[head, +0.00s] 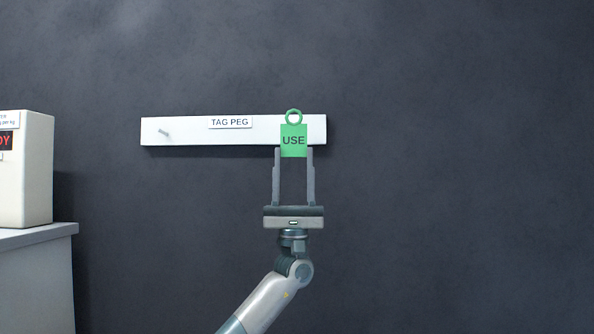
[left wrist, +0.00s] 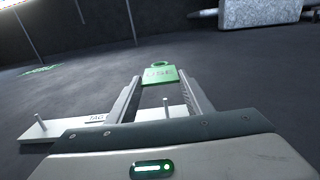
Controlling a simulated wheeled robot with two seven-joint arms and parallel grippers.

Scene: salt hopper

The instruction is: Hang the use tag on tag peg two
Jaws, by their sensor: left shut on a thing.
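The green use tag (head: 293,141) is upright, with a ring at its top and "USE" on its face. My left gripper (head: 294,152) comes from below and is shut on the tag's lower part, in front of the right end of the white peg board (head: 185,126). The tag also shows in the left wrist view (left wrist: 160,76). There one peg (left wrist: 166,104) shows between my fingers, apart from the tag's ring. In the head view the tag hides that peg. The other peg (head: 163,132) is bare at the board's left end. My right gripper is not in view.
The board carries a "TAG PEG" label (head: 230,122), partly cut off or covered. A cream box (head: 28,170) with a red display stands on a grey cabinet (head: 38,280) at the left. The dark wall right of the board is clear.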

